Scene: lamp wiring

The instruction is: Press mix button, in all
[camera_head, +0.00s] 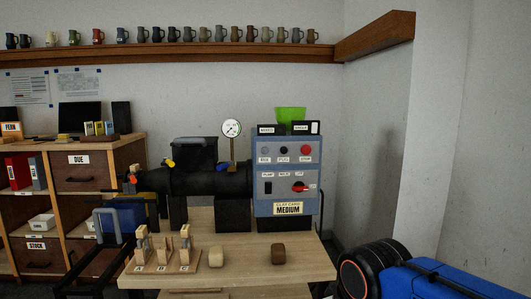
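A grey-blue control panel (288,172) stands at the right end of the dark machine on the wooden table. Its upper row has a grey button (265,150), a black button (284,150) and a red button (306,149), with small labels below. The label under the grey button is too small to read surely, so I cannot tell for certain which button is mix. A black switch (268,188) and a red knob (299,187) sit lower, above a sign reading MEDIUM. I cannot make out my gripper in this view.
The dark machine barrel (210,180) carries a gauge (231,129). Wooden stands (163,250) and two small blocks (278,254) are on the table (240,271). A blue case (440,281) and a black round object (371,266) are at right. Shelves (75,184) stand left.

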